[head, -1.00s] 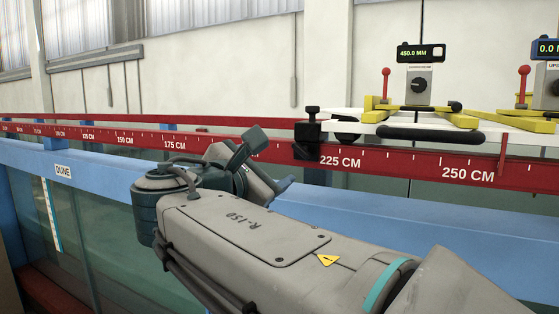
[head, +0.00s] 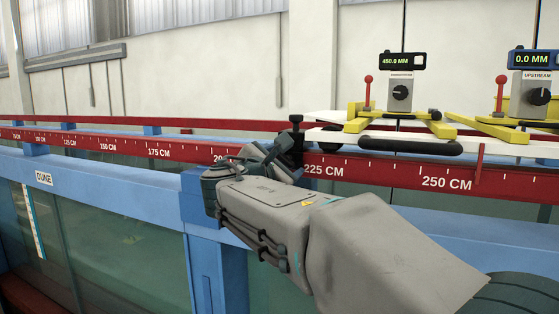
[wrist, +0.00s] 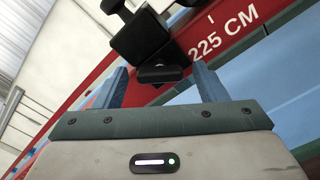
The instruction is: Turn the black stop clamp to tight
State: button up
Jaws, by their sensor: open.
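The black stop clamp (head: 297,134) sits on the red rail just left of the 225 CM mark, with a small knob on top. In the wrist view, its dark block (wrist: 142,38) fills the top middle, and a flat black piece (wrist: 160,74) sticks out below it. My gripper (wrist: 161,77) is open, its two blue fingers on either side of that flat piece, with gaps visible on both sides. In the head view, my gripper (head: 282,160) is close against the clamp's near side and its fingertips are hard to make out. Whether the clamp is tight cannot be seen.
The red rail (head: 375,170) with centimetre marks runs along the flume above a blue beam (head: 100,178) and glass walls. Right of the clamp, a white carriage plate (head: 335,117) with a black bumper (head: 410,146) carries yellow frames and a gauge reading 450.0 MM (head: 402,61).

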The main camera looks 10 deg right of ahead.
jog(key=c, duration=1)
jog(key=shift+f+b, duration=0.1)
jog(key=shift+b, duration=0.25)
jog(key=shift+m+b, duration=6.3)
jog(key=shift+b, duration=0.6)
